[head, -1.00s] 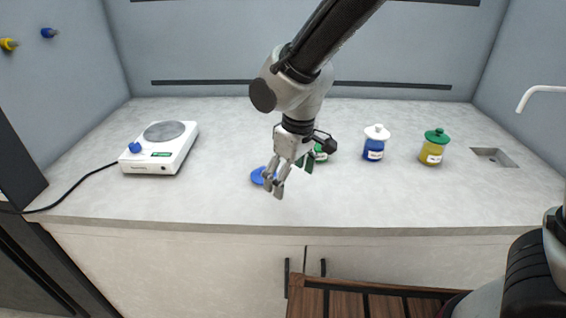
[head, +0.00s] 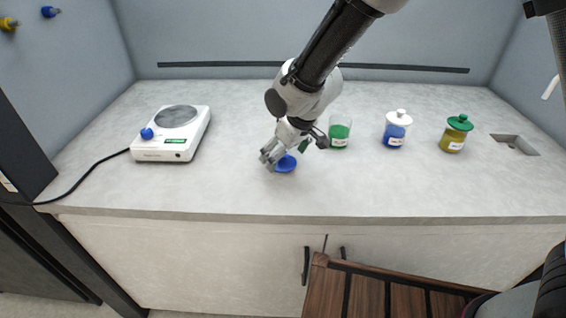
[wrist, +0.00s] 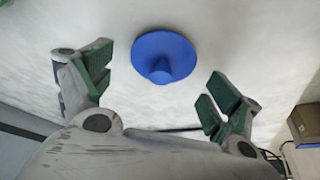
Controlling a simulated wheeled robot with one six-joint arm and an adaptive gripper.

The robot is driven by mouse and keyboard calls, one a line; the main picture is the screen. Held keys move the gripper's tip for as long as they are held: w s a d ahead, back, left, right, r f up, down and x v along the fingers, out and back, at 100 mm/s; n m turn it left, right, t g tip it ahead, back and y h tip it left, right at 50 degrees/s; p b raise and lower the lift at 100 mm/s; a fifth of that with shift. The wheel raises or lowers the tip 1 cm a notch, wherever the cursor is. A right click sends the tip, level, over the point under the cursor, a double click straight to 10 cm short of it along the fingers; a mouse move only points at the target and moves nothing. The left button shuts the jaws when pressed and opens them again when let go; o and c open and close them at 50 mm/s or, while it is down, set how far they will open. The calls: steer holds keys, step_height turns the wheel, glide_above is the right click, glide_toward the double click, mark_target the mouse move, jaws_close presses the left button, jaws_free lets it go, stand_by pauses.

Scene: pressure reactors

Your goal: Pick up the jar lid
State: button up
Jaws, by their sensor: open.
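The jar lid (head: 287,165) is blue and round and lies on the worktop. In the wrist view the lid (wrist: 163,55) shows its disc and a knob, ahead of the fingers and between their lines. My gripper (head: 271,159) is just left of the lid in the head view and partly overlaps it. In the wrist view my gripper (wrist: 157,88) has its two green-padded fingers wide apart with nothing between the pads. I cannot tell the exact height of the fingers over the worktop.
An open jar of green contents (head: 339,133) stands right of my gripper. Further right are a white-lidded blue jar (head: 395,130), a green-lidded yellow jar (head: 455,134) and a sink (head: 515,145). A white hotplate (head: 172,134) stands left. The worktop front (head: 240,195) is clear.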

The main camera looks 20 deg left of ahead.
steer(key=shift+a+f, duration=0.1)
steer(key=shift+f, duration=0.35)
steer(key=c, duration=0.9)
steer(key=shift+o, duration=0.2)
